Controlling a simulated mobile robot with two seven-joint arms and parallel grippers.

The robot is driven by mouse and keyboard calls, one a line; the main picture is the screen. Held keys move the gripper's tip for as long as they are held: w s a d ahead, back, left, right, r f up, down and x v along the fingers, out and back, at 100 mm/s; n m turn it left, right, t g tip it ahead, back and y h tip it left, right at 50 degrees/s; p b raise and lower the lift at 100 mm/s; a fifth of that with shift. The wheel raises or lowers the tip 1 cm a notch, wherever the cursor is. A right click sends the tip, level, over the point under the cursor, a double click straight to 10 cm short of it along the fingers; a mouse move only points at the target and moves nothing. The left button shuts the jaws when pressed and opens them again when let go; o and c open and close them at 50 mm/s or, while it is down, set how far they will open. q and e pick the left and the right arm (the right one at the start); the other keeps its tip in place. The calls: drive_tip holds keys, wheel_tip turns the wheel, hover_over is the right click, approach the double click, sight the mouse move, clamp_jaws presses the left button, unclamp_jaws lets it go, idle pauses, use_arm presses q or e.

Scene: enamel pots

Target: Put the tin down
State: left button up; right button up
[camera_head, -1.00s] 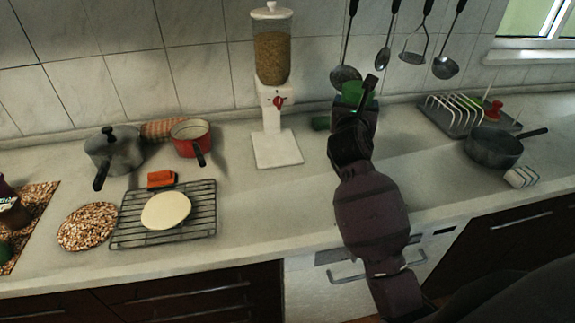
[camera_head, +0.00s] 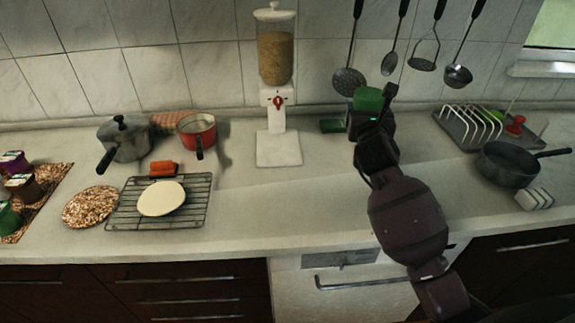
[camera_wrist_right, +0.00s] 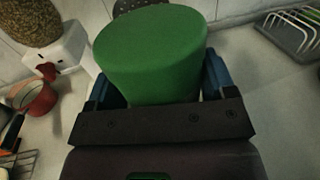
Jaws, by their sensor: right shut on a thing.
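The green tin (camera_head: 368,99) is held in my right gripper (camera_head: 370,110), above the back of the counter near the tiled wall. In the right wrist view the tin (camera_wrist_right: 152,55) stands out from between the blue fingers of my right gripper (camera_wrist_right: 155,85), one on each side of it. The head view does not clearly show whether its base touches the counter. My left gripper is not in view.
A white dispenser (camera_head: 279,150) stands further left. A grey rack (camera_head: 455,125) and a dark saucepan (camera_head: 508,165) stand right. Utensils hang behind. The counter right of my arm is partly clear.

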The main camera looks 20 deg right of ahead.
drive_tip(key=shift+a, duration=0.2)
drive_tip(key=shift+f, duration=0.2)
wheel_tip(320, 180, down, 15)
drive_tip(key=b, duration=0.4)
drive_tip(key=shift+d+f, duration=0.1)
drive_tip(key=shift+d, duration=0.05)
drive_tip(key=shift+f+b, duration=0.3)
drive_tip(key=shift+b, duration=0.05)
wheel_tip(320, 180, down, 4)
drive_tip(key=shift+r+b, duration=0.2)
drive_tip(key=shift+b, duration=0.6)
drive_tip(key=shift+f, duration=0.2)
drive_tip(key=shift+r, duration=0.15)
drive_tip(key=shift+f, duration=0.25)
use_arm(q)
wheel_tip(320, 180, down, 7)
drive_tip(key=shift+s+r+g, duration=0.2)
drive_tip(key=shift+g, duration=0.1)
use_arm(e)
drive_tip(key=o, duration=1)
drive_tip(key=shift+r, duration=0.2)
